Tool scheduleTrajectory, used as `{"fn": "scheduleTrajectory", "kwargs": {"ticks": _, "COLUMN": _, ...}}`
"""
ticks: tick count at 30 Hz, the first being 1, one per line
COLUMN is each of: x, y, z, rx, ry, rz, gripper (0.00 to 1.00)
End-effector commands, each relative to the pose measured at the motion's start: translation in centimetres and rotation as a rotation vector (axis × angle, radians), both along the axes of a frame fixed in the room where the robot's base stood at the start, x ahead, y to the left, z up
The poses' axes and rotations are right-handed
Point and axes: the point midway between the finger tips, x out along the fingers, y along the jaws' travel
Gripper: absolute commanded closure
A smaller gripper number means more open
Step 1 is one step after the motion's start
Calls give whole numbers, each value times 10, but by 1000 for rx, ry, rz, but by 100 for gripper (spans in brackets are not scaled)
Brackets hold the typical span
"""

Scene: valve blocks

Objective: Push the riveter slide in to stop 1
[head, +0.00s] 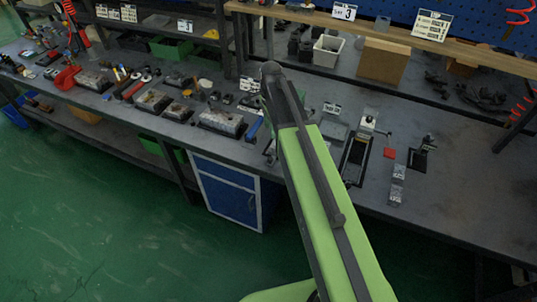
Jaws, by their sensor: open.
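My green arm reaches up from the bottom of the head view over the bench, and its dark far end is near the middle top. My gripper's fingers cannot be made out. A device with a pale block on a long black base (353,164) stands on the bench just right of my arm. It may be the riveter, but it is too small to be sure. A smaller black device with an upright lever (421,156) stands farther right. The slide and its stops cannot be told apart at this size.
The grey bench (460,190) is mostly clear at the right front. Several tools and metal blocks crowd the left. A shelf with a white bin (328,50) and cardboard box (383,62) stands behind.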

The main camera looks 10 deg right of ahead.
Motion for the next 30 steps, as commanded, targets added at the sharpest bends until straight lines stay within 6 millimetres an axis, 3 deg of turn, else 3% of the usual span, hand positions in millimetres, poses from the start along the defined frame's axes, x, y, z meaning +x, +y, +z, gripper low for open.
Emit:
{"fn": "scheduleTrajectory", "kwargs": {"ticks": 8, "x": -1, "y": 1, "z": -25, "rx": 0, "ry": 0, "rz": 4, "gripper": 55}}
{"fn": "scheduleTrajectory", "kwargs": {"ticks": 30, "x": -1, "y": 2, "z": -170, "rx": 0, "ry": 0, "rz": 7, "gripper": 55}}
